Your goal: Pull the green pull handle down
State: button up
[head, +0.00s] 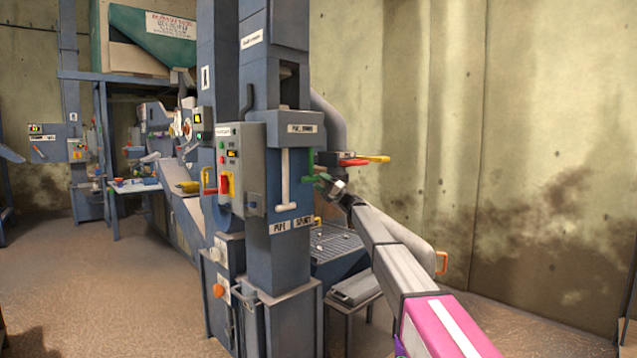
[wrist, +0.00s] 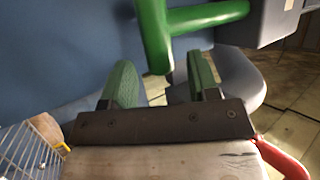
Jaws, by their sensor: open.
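The green pull handle (head: 310,159) is on the right side of the blue-grey elevator column in the head view. In the wrist view the green pull handle (wrist: 153,35) is a thick bar with a side branch to the right, at the top of the picture. My gripper (head: 322,178) is just below and right of it in the head view, with green fingers. In the wrist view my gripper (wrist: 160,68) is open, and the lower end of the bar appears between its two fingertips. I cannot tell whether the fingers touch it. The handle's mount is partly hidden.
A red and yellow lever (head: 365,160) sticks out to the right, close above my gripper. A grey control box (head: 237,165) with a red switch is left of the column. A grated tray (head: 335,240) lies below. A bare wall stands at the right.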

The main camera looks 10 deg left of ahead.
jog(key=shift+x, duration=0.8)
grip_shut()
notch_tip(320, 180, down, 11)
grip_release()
jog(key=shift+r, duration=0.15)
jog(key=shift+d, duration=0.1)
